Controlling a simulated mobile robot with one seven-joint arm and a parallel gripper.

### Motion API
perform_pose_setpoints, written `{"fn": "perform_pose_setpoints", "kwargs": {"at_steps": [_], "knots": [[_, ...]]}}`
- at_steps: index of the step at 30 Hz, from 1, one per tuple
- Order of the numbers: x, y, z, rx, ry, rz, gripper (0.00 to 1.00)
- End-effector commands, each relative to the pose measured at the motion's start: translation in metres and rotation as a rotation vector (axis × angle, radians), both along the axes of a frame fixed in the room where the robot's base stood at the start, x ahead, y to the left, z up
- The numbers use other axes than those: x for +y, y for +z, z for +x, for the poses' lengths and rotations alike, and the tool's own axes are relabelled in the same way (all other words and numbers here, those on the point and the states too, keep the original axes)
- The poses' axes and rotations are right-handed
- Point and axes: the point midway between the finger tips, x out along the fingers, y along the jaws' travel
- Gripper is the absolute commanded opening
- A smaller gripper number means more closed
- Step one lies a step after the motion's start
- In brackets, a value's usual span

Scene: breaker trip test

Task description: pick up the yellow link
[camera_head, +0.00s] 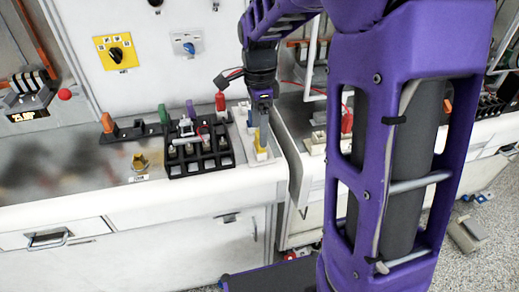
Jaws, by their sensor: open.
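A small yellow piece (259,144), which looks like the yellow link, stands in a narrow white holder (268,159) near the front edge of the bench. My gripper (263,118) points down from above, directly over the yellow piece. Its jaws are open, and the fingertips look very close to the top of the piece. The fingers partly hide the piece, and I cannot tell whether they are around it or just above it.
A black rack (199,151) with several posts stands close left of the holder. Green (164,115), purple and red (220,102) handles stand behind it. A brass-coloured part (140,161) sits further left. A gap divides the benches right of the holder.

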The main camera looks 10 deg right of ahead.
Motion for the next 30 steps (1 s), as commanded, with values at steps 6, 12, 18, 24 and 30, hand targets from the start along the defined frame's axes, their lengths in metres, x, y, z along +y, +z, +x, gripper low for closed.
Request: {"fn": "perform_pose_setpoints", "kwargs": {"at_steps": [6, 12, 18, 24, 30], "knots": [[-0.001, -0.024, -0.001, 0.0, 0.0, -0.002, 0.8], [-0.001, -0.025, 0.0, -0.001, 0.0, -0.002, 0.8], [-0.001, -0.025, 0.0, -0.001, 0.0, -0.002, 0.51], [-0.001, -0.025, 0.0, -0.001, 0.0, -0.002, 0.15], [-0.001, -0.025, 0.0, -0.001, 0.0, -0.002, 0.0]]}}
